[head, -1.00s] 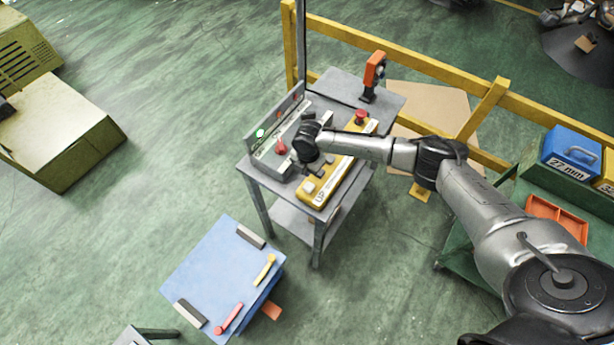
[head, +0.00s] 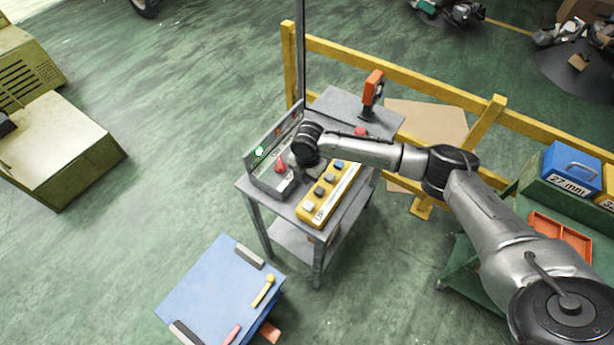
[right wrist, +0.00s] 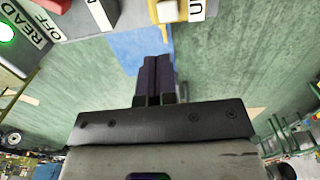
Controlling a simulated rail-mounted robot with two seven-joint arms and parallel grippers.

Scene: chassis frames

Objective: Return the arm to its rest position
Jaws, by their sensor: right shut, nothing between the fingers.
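My right arm comes in from the right in the head view and reaches over the grey control stand (head: 335,215). My right gripper (head: 296,172) is mostly hidden by its own dark wrist, above the grey switch box and just left of the yellow button box (head: 318,208). In the right wrist view the dark fingers (right wrist: 155,78) are together with nothing between them. The switch box (head: 268,178) has a red knob (head: 280,167) and a lit green lamp (head: 259,152); the lamp also shows in the right wrist view (right wrist: 6,32). My left gripper is not in view.
A yellow railing (head: 420,80) runs behind the stand, with an orange device (head: 373,85) on the stand's back. A green cart with a blue case (head: 571,168) and an orange tray (head: 560,238) is at right. A blue-topped table (head: 210,290) is at front left.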

